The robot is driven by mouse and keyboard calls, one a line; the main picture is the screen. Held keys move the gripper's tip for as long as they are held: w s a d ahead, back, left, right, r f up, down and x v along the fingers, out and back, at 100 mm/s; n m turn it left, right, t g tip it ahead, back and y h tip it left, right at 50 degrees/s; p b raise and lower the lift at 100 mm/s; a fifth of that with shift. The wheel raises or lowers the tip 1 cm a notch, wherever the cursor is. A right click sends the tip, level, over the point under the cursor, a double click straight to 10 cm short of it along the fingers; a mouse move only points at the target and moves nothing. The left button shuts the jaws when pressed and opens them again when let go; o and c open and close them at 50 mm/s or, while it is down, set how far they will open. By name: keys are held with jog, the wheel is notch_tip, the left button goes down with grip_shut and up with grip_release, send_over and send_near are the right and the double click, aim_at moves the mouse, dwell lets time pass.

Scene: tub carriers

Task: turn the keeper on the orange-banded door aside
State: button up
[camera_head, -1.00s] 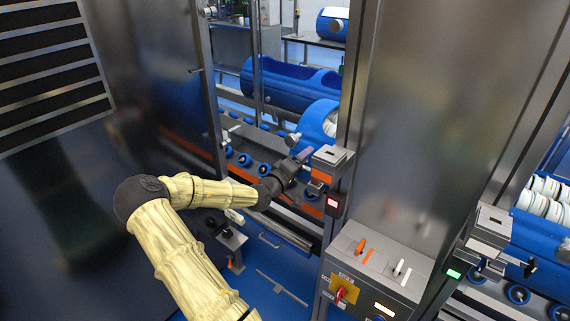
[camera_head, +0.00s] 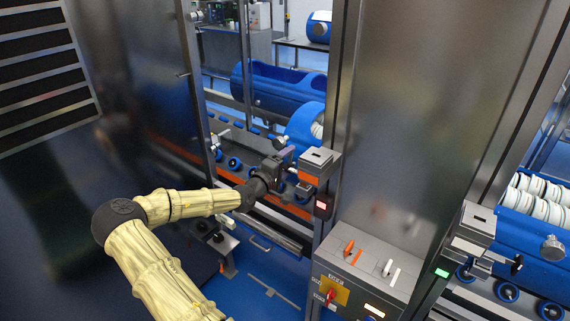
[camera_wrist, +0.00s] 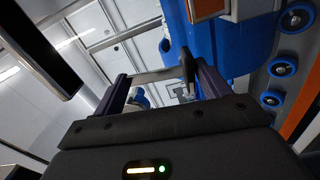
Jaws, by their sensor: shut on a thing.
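The orange-banded latch box (camera_head: 314,168) is a grey block on the post at the right side of the left doorway. My gripper (camera_head: 286,156) is just left of it, with its fingers up against the latch's side. In the wrist view my gripper (camera_wrist: 158,82) has a grey bar, the keeper (camera_wrist: 155,76), spanning between its two fingers, with a black knob end by the right finger. The gripper is shut on the keeper. The latch box's orange band (camera_wrist: 208,8) shows at the top of the wrist view. My gripper hides most of the keeper in the head view.
A red-lit indicator (camera_head: 321,204) sits below the latch. A control panel (camera_head: 365,270) with orange and white levers stands below right. A second latch (camera_head: 476,225) with a green light is at the right. Blue tubs (camera_head: 280,88) lie on rollers behind the doorway.

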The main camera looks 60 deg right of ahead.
jog(key=o, duration=1.4)
jog(key=shift+a, duration=0.1)
jog(key=w+a+b, duration=0.1)
jog(key=a+b, duration=0.2)
jog(key=a, duration=1.4)
jog(key=shift+w+b, duration=0.2)
jog(key=shift+b, duration=0.15)
jog(key=shift+c, duration=0.2)
